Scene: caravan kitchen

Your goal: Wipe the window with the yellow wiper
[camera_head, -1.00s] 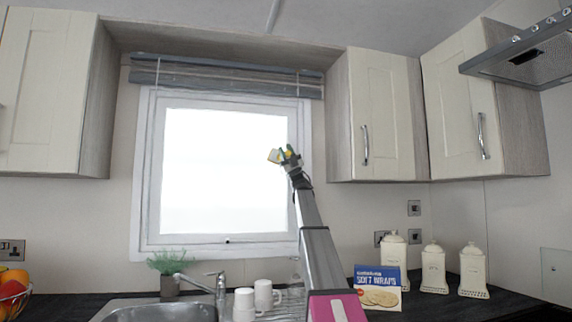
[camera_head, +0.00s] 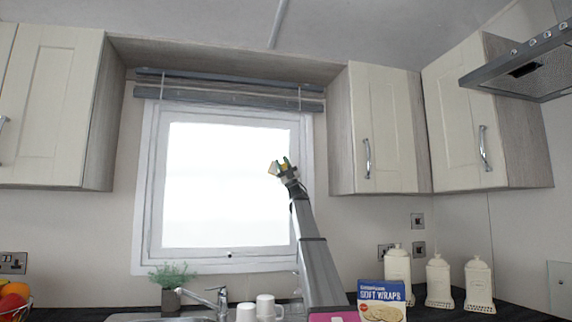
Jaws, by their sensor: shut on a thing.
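The window (camera_head: 215,190) is a bright white pane in a white frame, in the middle left of the head view. My gripper (camera_head: 282,169) is in front of the pane's right side, about mid-height. It is shut on the yellow wiper (camera_head: 273,169), a small yellow and pale piece that shows at the fingers' left side. I cannot tell whether the wiper touches the glass. My fingers hide part of the wiper.
A rolled blind (camera_head: 230,95) hangs above the window. Wall cupboards (camera_head: 375,130) flank it.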

